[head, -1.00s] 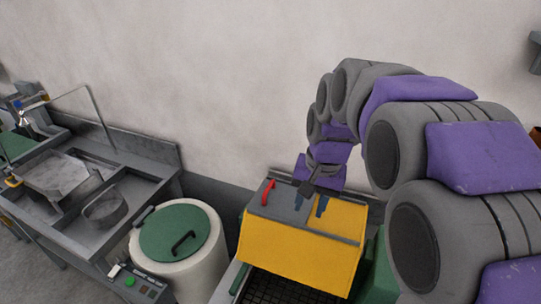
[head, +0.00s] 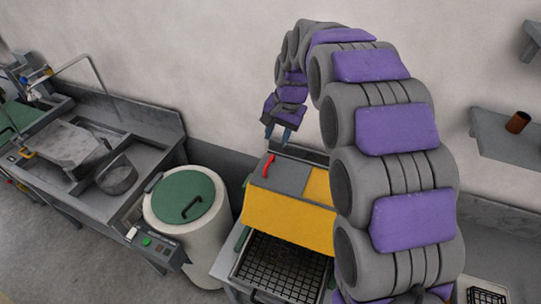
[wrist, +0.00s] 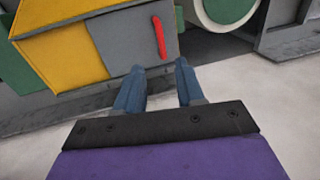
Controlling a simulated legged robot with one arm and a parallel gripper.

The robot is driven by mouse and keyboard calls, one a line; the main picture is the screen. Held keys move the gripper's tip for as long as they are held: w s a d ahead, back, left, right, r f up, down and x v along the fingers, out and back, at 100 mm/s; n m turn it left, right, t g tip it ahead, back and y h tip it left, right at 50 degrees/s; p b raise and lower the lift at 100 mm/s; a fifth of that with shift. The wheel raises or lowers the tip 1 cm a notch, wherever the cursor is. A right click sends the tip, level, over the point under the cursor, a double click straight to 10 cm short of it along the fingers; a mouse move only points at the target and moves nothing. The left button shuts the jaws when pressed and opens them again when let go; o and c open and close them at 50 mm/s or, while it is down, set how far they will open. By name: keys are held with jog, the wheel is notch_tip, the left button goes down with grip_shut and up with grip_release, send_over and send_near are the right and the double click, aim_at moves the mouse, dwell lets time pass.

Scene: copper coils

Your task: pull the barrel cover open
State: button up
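The barrel (head: 212,238) is a white cylinder left of centre in the head view. Its green round cover (head: 180,194) lies shut on top and has a black bar handle (head: 191,207). Part of the cover also shows at the top right of the wrist view (wrist: 230,8). My gripper (head: 278,134) is up and to the right of the barrel, behind the yellow machine and against the wall in the picture. Its two blue fingers are apart with nothing between them, as the wrist view shows (wrist: 159,68). It is not touching the cover.
A yellow machine (head: 285,222) with a grey top and red handle (head: 269,165) stands right of the barrel, with a black mesh tray (head: 285,262) in front. A metal workbench (head: 152,152) and a button box (head: 150,243) stand left. A shelf (head: 500,135) hangs at right.

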aim_at(269, 162)
jog(key=f, duration=0.3)
jog(key=a+f, duration=0.1)
jog(key=f, duration=0.2)
jog(key=a+f+p, duration=0.1)
jog(key=f, duration=0.2)
jog(key=shift+w, duration=0.3)
jog(key=shift+f, duration=0.65)
grip_shut()
dwell(0.4)
